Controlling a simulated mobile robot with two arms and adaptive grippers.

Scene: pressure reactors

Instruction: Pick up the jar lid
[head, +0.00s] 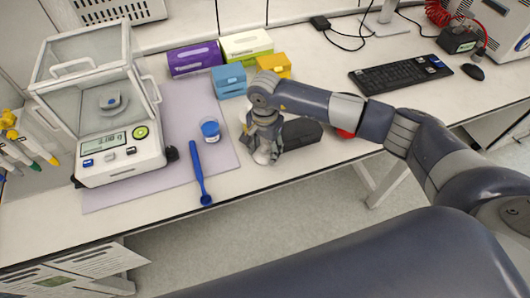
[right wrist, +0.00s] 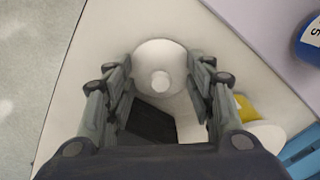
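The jar lid (right wrist: 160,68) is a white round disc with a small knob in its middle, seen from above in the right wrist view. In the head view a white part (head: 262,157) shows below my right gripper, near the table's front edge. My right gripper (head: 264,150) points down there. In the right wrist view its two fingers (right wrist: 160,75) stand apart, one on each side of the lid, with narrow gaps; I see no clear contact. Another white object (right wrist: 187,122) is partly hidden between the fingers. My left gripper is not in view.
A black case (head: 302,132) lies right of the gripper. Left are a blue-lidded container (head: 210,130), a blue spoon-like tool (head: 199,172) and a balance (head: 105,110). Blue (head: 229,80) and yellow (head: 273,66) boxes stand behind. The table's front edge is close.

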